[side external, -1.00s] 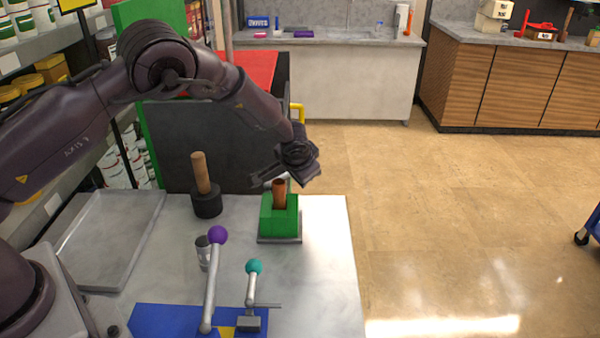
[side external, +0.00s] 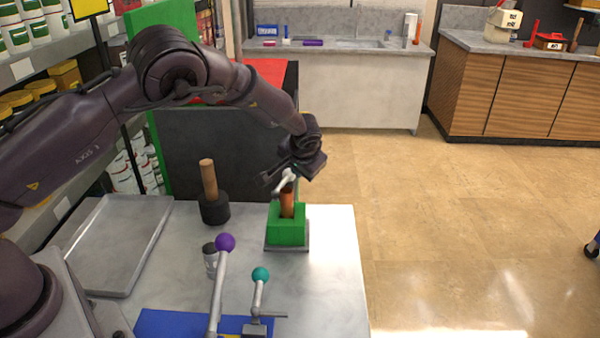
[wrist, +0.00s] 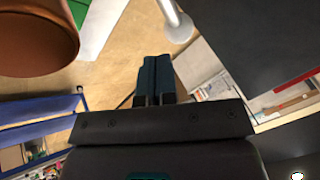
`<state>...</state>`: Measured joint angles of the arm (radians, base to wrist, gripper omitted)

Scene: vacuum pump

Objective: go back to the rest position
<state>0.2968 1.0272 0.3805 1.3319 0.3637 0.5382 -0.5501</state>
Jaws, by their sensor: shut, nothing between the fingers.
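The green block (side external: 287,231) stands on a grey base plate near the right edge of the bench. A copper-coloured cylinder (side external: 287,203) stands upright in it, with a pale grey handle (side external: 285,182) at its top. My gripper (side external: 268,181) is just above and beside that handle, pointing left, and looks empty. In the wrist view my two dark fingers (wrist: 156,66) are closed together. The copper cylinder (wrist: 35,35) is at upper left there, and a grey rod with a rounded end (wrist: 178,25) is near the fingertips, apparently apart from them.
A black mallet (side external: 214,207) with a wooden handle stands left of the green block. A grey tray (side external: 115,245) lies at the left. A purple-knobbed lever (side external: 222,275) and a teal-knobbed lever (side external: 259,290) rise at the front. A dark panel (side external: 220,140) stands behind the bench.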

